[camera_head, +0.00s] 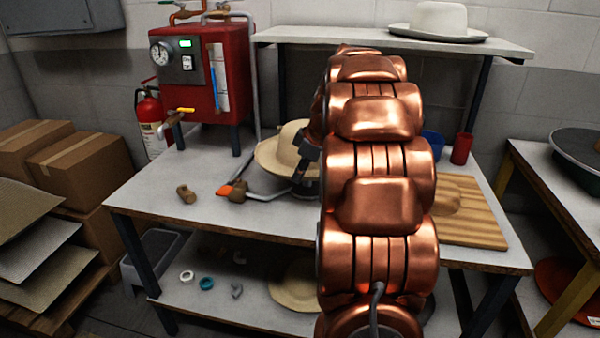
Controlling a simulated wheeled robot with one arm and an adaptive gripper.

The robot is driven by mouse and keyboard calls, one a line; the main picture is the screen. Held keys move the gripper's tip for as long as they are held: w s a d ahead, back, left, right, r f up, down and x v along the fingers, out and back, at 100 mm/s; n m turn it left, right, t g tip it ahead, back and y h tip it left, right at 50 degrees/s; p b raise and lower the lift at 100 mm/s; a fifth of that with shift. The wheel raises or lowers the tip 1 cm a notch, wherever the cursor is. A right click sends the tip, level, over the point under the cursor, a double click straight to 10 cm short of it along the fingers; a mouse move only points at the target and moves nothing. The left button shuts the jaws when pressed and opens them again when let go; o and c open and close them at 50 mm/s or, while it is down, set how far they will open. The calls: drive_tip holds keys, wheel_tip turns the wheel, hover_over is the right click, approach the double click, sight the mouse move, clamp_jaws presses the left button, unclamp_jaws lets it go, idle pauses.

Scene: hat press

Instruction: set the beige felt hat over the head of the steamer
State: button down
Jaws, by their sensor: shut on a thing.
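The beige felt hat (272,158) is left of my arm above the middle of the table, tilted, with its right side hidden by my arm. My gripper (303,160) shows as a dark piece at the hat's right edge. It is shut on the hat; its fingertips are mostly hidden. The steamer's grey pipe (270,197) runs along the tabletop from an orange-handled valve to a dark round part (303,191) below the hat. I cannot tell whether hat and steamer head touch; the head is largely hidden.
A red boiler (228,70) stands at the back left of the table (160,200). A wooden peg (186,193) lies in front. A striped board (475,225) and red cup (461,148) are at right. A pale hat (438,20) sits on the upper shelf.

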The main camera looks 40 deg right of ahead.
drive_tip(key=shift+f, duration=0.3)
drive_tip(key=c, duration=1.2)
unclamp_jaws()
drive_tip(key=v, duration=1.2)
